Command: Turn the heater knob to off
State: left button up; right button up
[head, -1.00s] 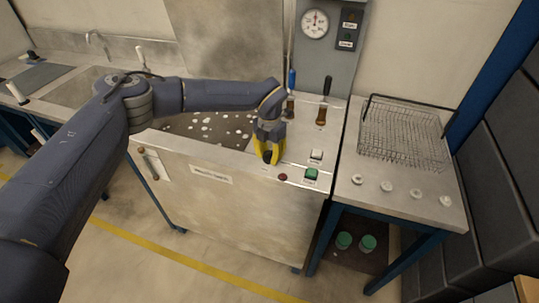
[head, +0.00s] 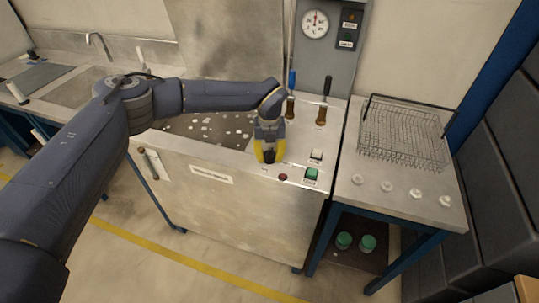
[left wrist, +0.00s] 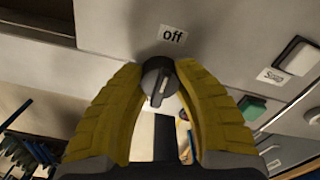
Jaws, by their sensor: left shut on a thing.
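The heater knob (left wrist: 158,82) is small, round and dark grey with a raised grip bar. It shows between the two yellow fingertips of my left gripper (left wrist: 157,85) in the left wrist view. The gripper is shut on the knob. The knob's bar leans slightly, its upper end toward the "off" label (left wrist: 172,35); which end is the pointer I cannot tell. In the head view my left gripper (head: 269,156) reaches down onto the front right part of the bench top, and its fingers mostly hide the knob. My right gripper is not in view.
Right of the knob are a white button (head: 316,155), a green button (head: 311,174) and a dark red button (head: 283,177). Two handled tools (head: 322,112) stand behind. A wire basket (head: 402,135) is on the right table. A dial gauge (head: 315,23) is at the back.

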aim_at(270, 151)
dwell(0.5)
pick_arm(q)
jog(key=o, duration=1.4)
notch_tip(270, 151, up, 12)
